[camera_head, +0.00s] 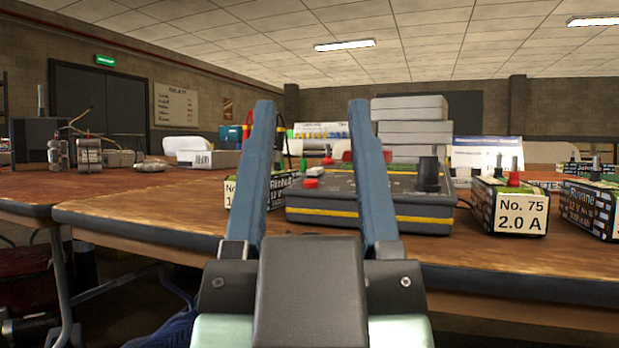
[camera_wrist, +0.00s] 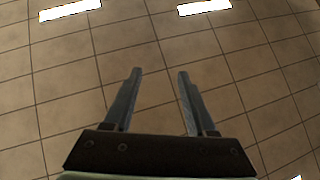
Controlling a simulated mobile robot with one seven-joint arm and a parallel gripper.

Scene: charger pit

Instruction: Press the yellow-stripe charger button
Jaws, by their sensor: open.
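The yellow-stripe charger (camera_head: 420,216) is a dark grey box with a yellow band along its front. It sits on the wooden table (camera_head: 180,214), beyond my gripper. Its top bears a black knob (camera_head: 428,176), a red button or cap (camera_head: 311,183) and a small whitish piece beside it; I cannot tell which is the button to press. My gripper (camera_head: 315,108) is open and empty, its two blue-grey fingers pointing up in front of the charger and hiding parts of it. In the wrist view my gripper (camera_wrist: 160,75) shows both fingers apart against the ceiling.
A black and green battery marked No. 75 (camera_head: 521,212) stands right of the charger, another (camera_head: 590,208) farther right. A partly hidden battery (camera_head: 284,186) stands left. Stacked grey boxes (camera_head: 411,122) rise behind. The table's left front is clear.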

